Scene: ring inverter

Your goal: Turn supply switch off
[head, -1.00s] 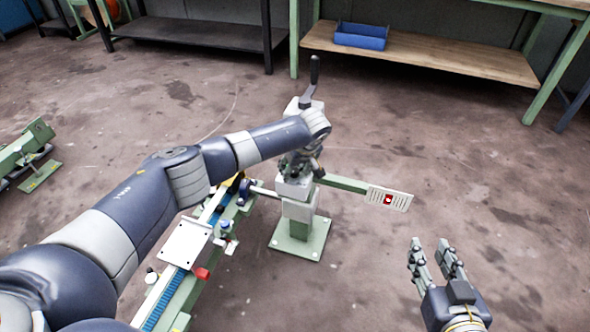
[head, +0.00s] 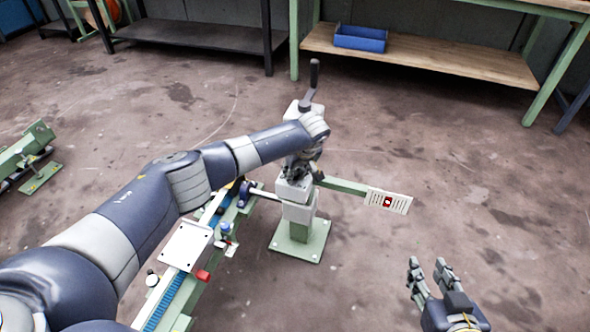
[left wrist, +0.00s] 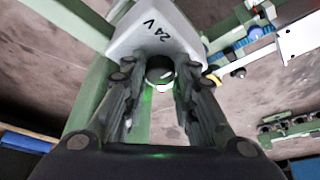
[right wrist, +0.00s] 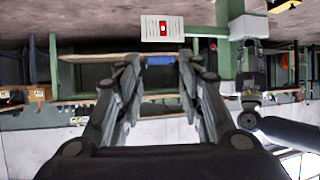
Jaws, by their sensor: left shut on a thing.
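The supply box (left wrist: 150,35), light grey and marked "24 V", fills the top middle of the left wrist view. A round black switch knob (left wrist: 160,70) sticks out of it. My left gripper (left wrist: 161,82) has its fingers on both sides of the knob and is shut on it. A green glow shows beside the knob. In the head view the box (head: 294,188) sits on a green post, and my left gripper (head: 301,168) and wrist hide the knob. My right gripper (head: 428,268) is open and empty over the floor at the lower right.
A green arm with a white panel and red button (head: 387,202) reaches right from the post. A green conveyor with a blue belt (head: 168,300) runs down to the left. A bench shelf with a blue bin (head: 361,37) stands behind. The floor at right is clear.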

